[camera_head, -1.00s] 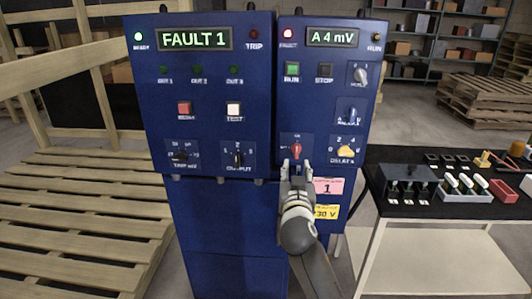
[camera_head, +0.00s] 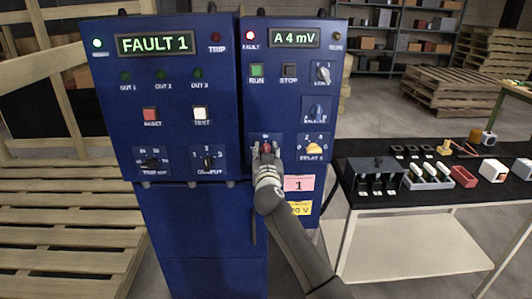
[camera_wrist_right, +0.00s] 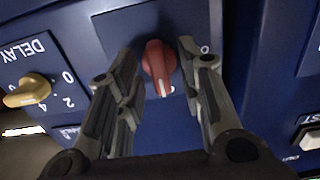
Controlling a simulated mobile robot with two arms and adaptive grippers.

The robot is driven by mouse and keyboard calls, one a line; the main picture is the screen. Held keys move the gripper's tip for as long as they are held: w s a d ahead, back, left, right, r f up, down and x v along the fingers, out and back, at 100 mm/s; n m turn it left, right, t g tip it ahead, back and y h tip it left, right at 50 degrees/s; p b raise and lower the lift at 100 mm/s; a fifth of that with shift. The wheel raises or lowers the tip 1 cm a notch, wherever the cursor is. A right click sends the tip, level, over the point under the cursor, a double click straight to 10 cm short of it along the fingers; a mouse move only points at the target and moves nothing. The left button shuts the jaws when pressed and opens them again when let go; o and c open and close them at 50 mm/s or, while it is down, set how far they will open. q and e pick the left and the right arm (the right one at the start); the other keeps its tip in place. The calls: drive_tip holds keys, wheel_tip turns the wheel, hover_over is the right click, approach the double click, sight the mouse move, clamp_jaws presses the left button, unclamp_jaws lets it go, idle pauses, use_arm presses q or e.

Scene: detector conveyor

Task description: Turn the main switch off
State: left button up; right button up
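The main switch is a red rotary knob (camera_head: 266,148) low on the right blue cabinet (camera_head: 290,110). In the right wrist view the red knob (camera_wrist_right: 159,66) shows up close, with a white pointer line at its lower end. My right gripper (camera_head: 267,156) is at the knob; in its wrist view the fingers (camera_wrist_right: 160,75) stand open on both sides, with gaps between them and the knob. The fingers partly hide the plate's lettering. My left gripper is in no view.
The yellow DELAY knob (camera_head: 313,149) sits right of the switch. Displays read "FAULT 1" and "A 4 mV". A black-topped table (camera_head: 400,204) with small parts stands at right. Pallets (camera_head: 60,220) lie at left.

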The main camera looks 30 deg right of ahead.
drive_tip(key=shift+c, duration=0.4)
drive_tip(key=shift+r, duration=0.1)
clamp_jaws()
drive_tip(key=shift+n, duration=0.3)
drive_tip(key=n+p, duration=0.1)
drive_tip(key=n, duration=0.2)
drive_tip(key=shift+a+n, duration=0.1)
drive_tip(key=shift+n, duration=0.2)
drive_tip(key=n+p, duration=0.1)
drive_tip(key=n, duration=0.3)
drive_tip(key=shift+n+p, duration=0.3)
drive_tip(key=shift+p, duration=0.05)
drive_tip(key=shift+w+n+p, duration=0.1)
drive_tip(key=shift+n+p, duration=1.65)
drive_tip(key=shift+n, duration=2.75)
